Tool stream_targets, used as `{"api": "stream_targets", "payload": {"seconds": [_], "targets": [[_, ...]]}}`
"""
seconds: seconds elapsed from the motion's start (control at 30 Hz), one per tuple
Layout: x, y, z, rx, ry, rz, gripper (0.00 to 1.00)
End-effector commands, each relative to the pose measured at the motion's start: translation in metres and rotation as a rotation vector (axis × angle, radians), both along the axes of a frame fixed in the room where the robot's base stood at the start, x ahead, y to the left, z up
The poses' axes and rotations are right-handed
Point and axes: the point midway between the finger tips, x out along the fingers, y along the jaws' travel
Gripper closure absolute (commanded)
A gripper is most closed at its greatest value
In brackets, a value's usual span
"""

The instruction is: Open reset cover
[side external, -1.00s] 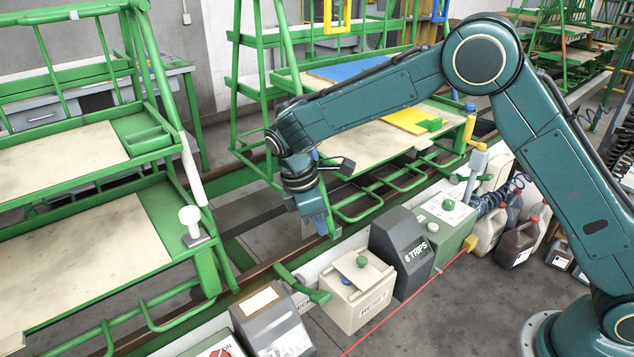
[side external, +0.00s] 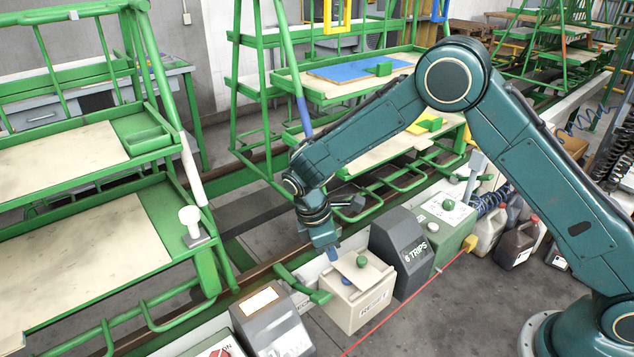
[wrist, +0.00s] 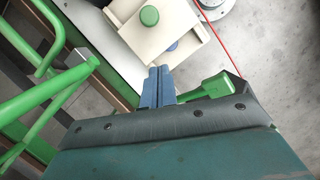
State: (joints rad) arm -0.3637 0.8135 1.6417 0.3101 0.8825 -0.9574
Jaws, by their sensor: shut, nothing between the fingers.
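The cream reset box (side external: 352,312) with a lettered front stands right of centre in the side view. Its cover (side external: 350,268) is a flat cream plate with a green knob (side external: 361,262) on top. A blue button (side external: 345,281) shows at the cover's near left edge. My gripper (side external: 334,255) is shut and empty, pointing down just left of the cover. In the wrist view the shut fingers (wrist: 158,82) lie below the cover (wrist: 150,40) and its knob (wrist: 149,15). The blue button (wrist: 172,46) is partly hidden under the cover. I cannot tell whether the fingers touch anything.
A dark grey box lettered TRIPS (side external: 400,250) stands close on the right. A grey box (side external: 270,320) and a green lever (side external: 303,285) are to the left. Green racks (side external: 120,250) fill the left and back. A red cable (side external: 400,308) crosses the floor in front.

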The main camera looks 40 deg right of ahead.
Motion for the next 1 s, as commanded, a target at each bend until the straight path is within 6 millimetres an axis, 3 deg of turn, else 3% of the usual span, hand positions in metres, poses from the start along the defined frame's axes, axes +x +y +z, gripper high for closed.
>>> {"api": "stream_targets", "payload": {"seconds": [0.1,0.4,1.0], "targets": [[-0.003,-0.005,-0.018,-0.002,0.003,-0.001,1.0],[-0.017,-0.033,-0.022,0.0,0.001,-0.003,1.0],[-0.02,-0.044,-0.023,0.0,0.0,-0.002,1.0]]}}
